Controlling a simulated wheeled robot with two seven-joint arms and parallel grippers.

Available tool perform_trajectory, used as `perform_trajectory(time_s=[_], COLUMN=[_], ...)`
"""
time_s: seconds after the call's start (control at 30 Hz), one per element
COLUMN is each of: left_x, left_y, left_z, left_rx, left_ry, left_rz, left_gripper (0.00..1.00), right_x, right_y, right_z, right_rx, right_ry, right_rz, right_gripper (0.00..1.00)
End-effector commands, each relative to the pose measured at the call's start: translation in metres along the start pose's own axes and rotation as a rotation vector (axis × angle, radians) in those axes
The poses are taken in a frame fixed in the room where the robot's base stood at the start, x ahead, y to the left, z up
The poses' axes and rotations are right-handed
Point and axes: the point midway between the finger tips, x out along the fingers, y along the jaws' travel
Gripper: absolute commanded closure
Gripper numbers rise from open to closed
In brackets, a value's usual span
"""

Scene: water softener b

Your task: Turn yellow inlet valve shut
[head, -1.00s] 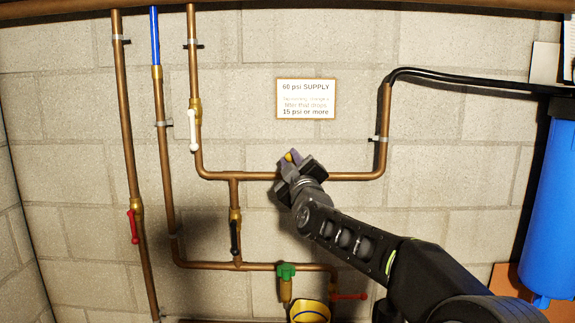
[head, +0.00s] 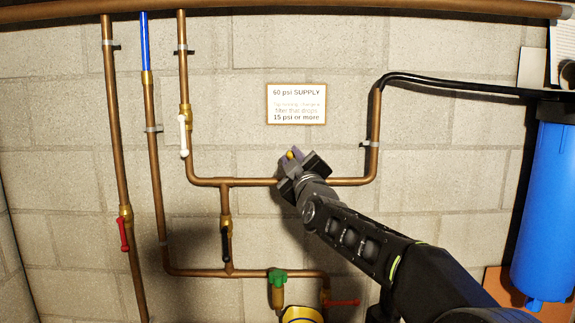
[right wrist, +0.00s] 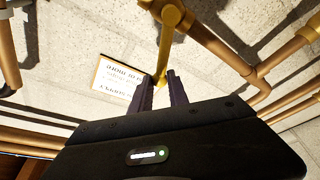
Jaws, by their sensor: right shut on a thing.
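The yellow inlet valve shows in the right wrist view as a yellow handle (right wrist: 168,42) reaching down from a brass-coloured body (right wrist: 161,9). In the head view only a small yellow bit of it (head: 290,155) shows at my fingertips; the rest is hidden behind my gripper and arm. My right gripper (head: 292,157) is in front of the horizontal copper pipe. In the right wrist view its two dark purple fingers (right wrist: 159,82) are shut on the end of the yellow handle, one on each side. My left gripper is not in view.
Copper pipes carry a white-handled valve (head: 183,137), red-handled valve (head: 123,235), black-handled valve (head: 227,243) and green valve knob (head: 277,277). A supply sign (head: 296,104) hangs above my gripper. A blue cylinder (head: 550,200) stands at right.

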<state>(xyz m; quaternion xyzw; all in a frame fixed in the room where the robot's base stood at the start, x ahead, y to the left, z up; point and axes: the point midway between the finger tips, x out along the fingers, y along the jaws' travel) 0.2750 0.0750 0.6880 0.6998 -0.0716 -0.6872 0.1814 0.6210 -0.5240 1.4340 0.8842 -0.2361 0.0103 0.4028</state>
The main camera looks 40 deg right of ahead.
Motion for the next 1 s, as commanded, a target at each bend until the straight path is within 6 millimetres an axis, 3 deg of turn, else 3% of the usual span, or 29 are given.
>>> perform_trajectory(time_s=[0.43, 1.0], left_x=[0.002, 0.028], left_y=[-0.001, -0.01], left_z=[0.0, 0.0], left_rx=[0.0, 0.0], left_ry=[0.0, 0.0], left_rz=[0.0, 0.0], left_gripper=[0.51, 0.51], right_x=[-0.001, -0.005], right_y=[0.007, 0.027], right_z=[0.003, 0.017], right_rx=[-0.002, -0.004], right_ry=[-0.003, -0.006], right_rz=[0.007, 0.004], right_gripper=[1.0, 0.99])
